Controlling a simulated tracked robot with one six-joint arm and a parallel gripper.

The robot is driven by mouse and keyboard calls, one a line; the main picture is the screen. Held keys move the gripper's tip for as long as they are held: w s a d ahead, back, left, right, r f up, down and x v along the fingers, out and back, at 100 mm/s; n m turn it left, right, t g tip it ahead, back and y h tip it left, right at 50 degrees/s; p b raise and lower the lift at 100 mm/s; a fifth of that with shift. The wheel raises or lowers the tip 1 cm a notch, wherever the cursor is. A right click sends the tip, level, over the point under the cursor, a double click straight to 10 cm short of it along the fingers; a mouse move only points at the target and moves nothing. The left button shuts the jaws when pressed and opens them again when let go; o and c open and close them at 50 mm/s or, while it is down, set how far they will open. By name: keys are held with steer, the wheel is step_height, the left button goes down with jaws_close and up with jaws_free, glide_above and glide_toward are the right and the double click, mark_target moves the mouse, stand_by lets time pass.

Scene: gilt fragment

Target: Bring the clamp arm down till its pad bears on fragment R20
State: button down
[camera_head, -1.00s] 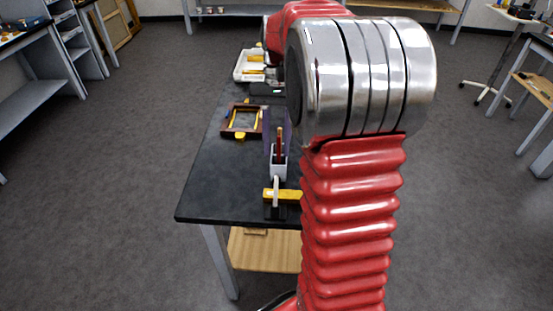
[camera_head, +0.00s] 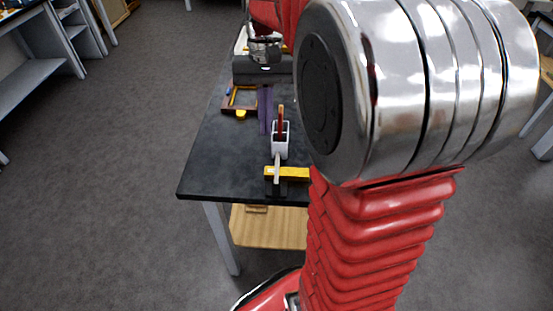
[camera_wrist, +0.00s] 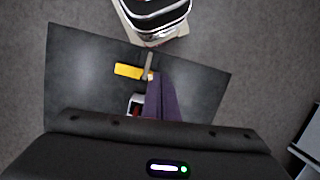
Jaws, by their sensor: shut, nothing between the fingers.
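A yellow bar (camera_head: 292,173) with a pale upright piece (camera_head: 277,168) stands on the black bench top, near its front edge. It looks like the clamp, and a dark base shows below it. The yellow bar (camera_wrist: 128,71) and grey piece (camera_wrist: 149,64) also show in the wrist view. My gripper (camera_head: 265,131) has purple fingers pointing down, shut and empty, left of and behind the white pot in the head view. In the wrist view, my gripper (camera_wrist: 158,76) has its tips overlapping the area beside the grey piece; contact cannot be told. I cannot make out fragment R20 or the pad.
A white pot (camera_head: 281,146) with a red tool stands behind the yellow bar. A brown frame with yellow parts (camera_head: 240,101) lies farther back. The black bench (camera_head: 225,165) is bare at front left. My red arm hides the bench's right side.

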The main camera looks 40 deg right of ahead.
steer(key=s+a+f+n+t+h, duration=0.1)
steer(key=s+a+n+t, duration=0.5)
steer(key=s+a, duration=0.4)
steer(key=a+t, duration=0.1)
steer(key=a, duration=0.2)
steer(key=shift+s+a+f, duration=0.15)
steer(key=shift+s+a, duration=0.1)
steer(key=shift+s, duration=0.1)
steer(key=shift+d, duration=0.15)
